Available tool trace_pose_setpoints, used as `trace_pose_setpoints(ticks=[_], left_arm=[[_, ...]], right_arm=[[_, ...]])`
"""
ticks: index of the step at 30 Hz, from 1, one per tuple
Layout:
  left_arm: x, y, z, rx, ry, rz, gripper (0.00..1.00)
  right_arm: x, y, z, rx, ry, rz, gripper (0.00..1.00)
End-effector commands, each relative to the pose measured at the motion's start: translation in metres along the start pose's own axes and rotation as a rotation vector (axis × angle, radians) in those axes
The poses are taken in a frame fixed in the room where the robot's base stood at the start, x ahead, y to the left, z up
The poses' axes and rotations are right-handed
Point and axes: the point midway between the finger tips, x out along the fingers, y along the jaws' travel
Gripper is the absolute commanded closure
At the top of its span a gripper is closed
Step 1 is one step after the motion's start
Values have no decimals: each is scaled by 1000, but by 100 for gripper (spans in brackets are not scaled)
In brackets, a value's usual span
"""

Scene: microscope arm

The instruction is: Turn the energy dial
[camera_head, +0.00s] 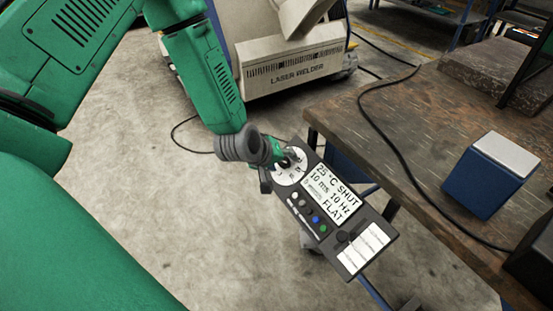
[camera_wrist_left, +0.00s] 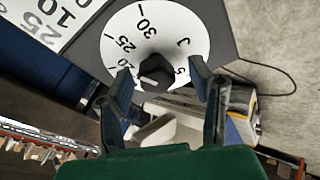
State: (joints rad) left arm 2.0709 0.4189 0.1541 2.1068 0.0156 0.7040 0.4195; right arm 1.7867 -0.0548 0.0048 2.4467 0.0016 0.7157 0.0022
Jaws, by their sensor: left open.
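The energy dial (camera_wrist_left: 155,72) is a dark knob on a white round scale (camera_wrist_left: 170,28) marked 25, 30 and J. In the head view the white scale (camera_head: 288,177) sits at the top of a dark control panel (camera_head: 335,240), partly covered by my left gripper (camera_head: 283,158). In the left wrist view my left gripper (camera_wrist_left: 163,85) is open, with one finger on each side of the knob. I cannot tell whether the fingers touch it. The panel's screen (camera_head: 334,192) reads 25 °C, SHUT, 10 ms, 10 Hz and FLAT. My right gripper is not in view.
Coloured buttons (camera_head: 314,218) lie below the scale. A wooden workbench (camera_head: 435,120) with a blue box (camera_head: 485,183) and a black cable stands at right. The laser welder (camera_head: 295,72) stands behind.

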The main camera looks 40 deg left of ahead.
Motion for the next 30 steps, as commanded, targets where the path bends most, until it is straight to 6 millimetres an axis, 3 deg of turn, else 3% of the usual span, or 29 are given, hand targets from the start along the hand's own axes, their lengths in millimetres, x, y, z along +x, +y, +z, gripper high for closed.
trace_pose_setpoints(ticks=[16,21,30], left_arm=[[-99,-1,-1,-2,-1,0,52],[-113,-2,0,-2,-3,-2,52],[-116,-3,0,-2,-3,-3,52]], right_arm=[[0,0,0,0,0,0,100],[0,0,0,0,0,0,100],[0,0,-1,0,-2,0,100]])
